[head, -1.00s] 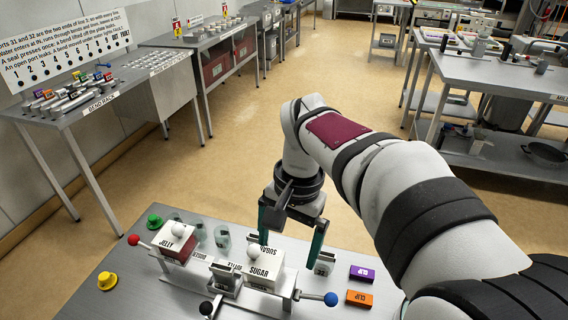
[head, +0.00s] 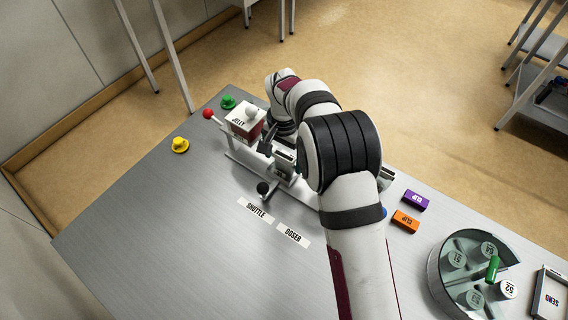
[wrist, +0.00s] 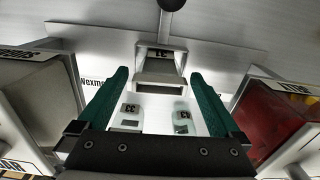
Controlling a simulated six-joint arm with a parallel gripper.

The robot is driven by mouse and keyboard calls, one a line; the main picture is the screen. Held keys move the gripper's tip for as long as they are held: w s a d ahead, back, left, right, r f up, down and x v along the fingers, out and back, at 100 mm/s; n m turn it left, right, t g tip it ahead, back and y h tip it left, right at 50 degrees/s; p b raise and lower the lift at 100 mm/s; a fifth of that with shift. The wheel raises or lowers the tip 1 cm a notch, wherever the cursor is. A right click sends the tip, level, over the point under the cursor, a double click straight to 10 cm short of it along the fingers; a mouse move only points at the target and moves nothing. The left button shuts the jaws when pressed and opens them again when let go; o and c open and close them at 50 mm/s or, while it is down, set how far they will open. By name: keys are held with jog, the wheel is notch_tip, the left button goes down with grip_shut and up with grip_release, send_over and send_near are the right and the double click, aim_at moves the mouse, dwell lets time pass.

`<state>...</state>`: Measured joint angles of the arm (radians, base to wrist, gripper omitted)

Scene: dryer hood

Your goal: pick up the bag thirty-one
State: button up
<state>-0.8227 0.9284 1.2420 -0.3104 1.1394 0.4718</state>
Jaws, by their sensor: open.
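In the wrist view my gripper (wrist: 163,100) is open, with its two green fingers apart. In the head view my arm hides most of the gripper, which is over the dosing bench.
The red jelly hopper (wrist: 285,105) and pale sugar hopper (wrist: 38,95) flank the fingers closely. The jelly hopper also shows in the head view (head: 243,122). Purple (head: 416,200) and orange (head: 405,221) clips, a round tray (head: 436,275) and a send tray (head: 540,300) lie right. The table's front left is clear.

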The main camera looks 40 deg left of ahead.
jog(key=shift+f, duration=0.75)
jog(key=c, duration=1.3)
jog(key=shift+r, duration=0.15)
